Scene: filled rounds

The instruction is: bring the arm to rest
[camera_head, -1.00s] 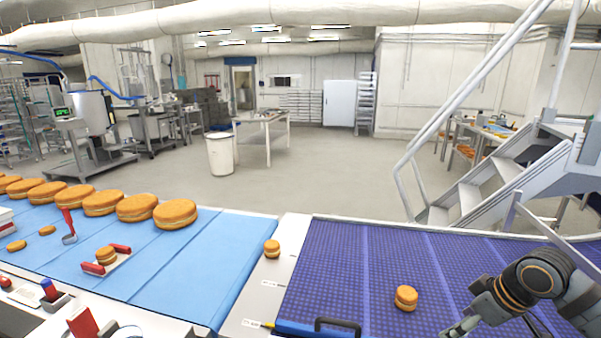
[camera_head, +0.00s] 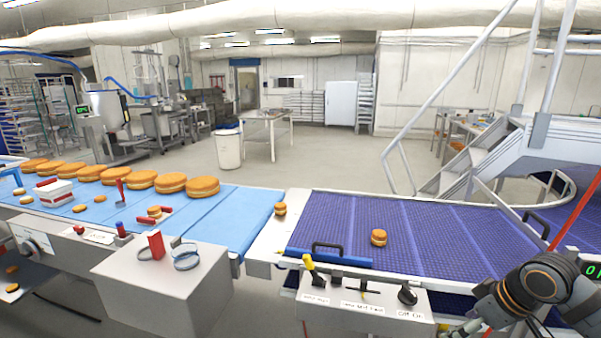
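My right arm comes in at the bottom right corner, with a dark, orange-ringed joint. Its gripper (camera_head: 460,329) is low at the bottom edge and partly cut off, so I cannot tell whether it is open or shut. It is in front of the purple belt, beside the control box, and apart from the rounds. A small filled round (camera_head: 379,237) sits on the purple belt (camera_head: 440,235). Another small round (camera_head: 280,209) sits on the pale plate between the belts. My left gripper is out of view.
A blue belt (camera_head: 235,213) on the left carries several large rounds (camera_head: 202,187) and small ones. A grey control box (camera_head: 345,315) with a yellow-handled lever and a black knob stands in front. A grey box (camera_head: 165,285) holds a red block. Metal stairs (camera_head: 470,175) rise at the right.

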